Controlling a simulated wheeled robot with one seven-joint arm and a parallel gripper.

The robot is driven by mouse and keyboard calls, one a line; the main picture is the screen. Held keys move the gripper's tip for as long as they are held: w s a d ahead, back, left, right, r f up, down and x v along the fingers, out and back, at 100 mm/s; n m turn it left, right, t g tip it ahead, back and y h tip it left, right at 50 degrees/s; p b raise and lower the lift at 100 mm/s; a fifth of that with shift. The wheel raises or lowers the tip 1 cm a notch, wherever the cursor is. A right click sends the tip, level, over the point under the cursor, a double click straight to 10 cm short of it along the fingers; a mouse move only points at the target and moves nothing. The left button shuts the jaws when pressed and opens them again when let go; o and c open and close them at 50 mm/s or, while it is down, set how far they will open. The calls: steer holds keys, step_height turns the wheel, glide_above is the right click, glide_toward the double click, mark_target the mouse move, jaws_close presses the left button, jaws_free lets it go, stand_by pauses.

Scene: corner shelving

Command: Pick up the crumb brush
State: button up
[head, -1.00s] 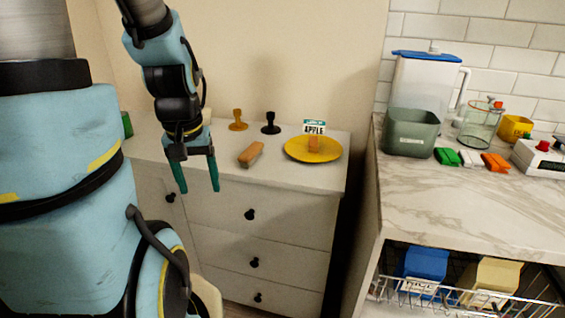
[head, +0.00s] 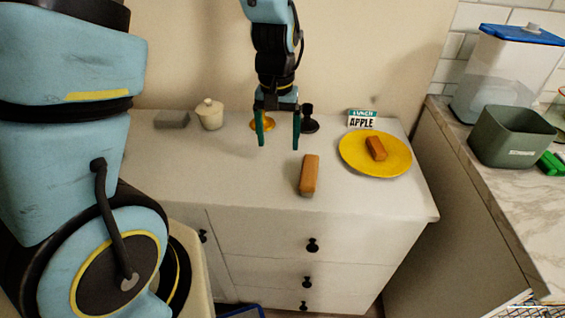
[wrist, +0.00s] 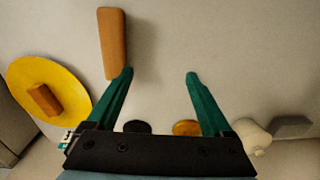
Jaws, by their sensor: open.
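A long orange-brown wooden block (head: 310,174), which looks like the crumb brush, lies on the white dresser top in front of the black knobbed thing. It also shows at the top of the wrist view (wrist: 113,42); no bristles are clear. My gripper (head: 279,145) points down with its two green fingers apart and nothing between them. In the head view it hangs to the left of the block and farther back. In the wrist view the left fingertip of my gripper (wrist: 160,73) appears close by the block's near end; touching cannot be told.
A yellow plate (head: 356,163) with a small brown block (head: 376,148) is on the right, before an APPLE sign (head: 362,120). Behind my gripper stand a black knobbed thing (head: 309,120) and an orange one (head: 262,125). A lidded pot (head: 210,115) and grey block (head: 172,119) are left.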

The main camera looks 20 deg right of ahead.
steer(key=shift+a+r, duration=0.3)
steer(key=shift+a, duration=0.4)
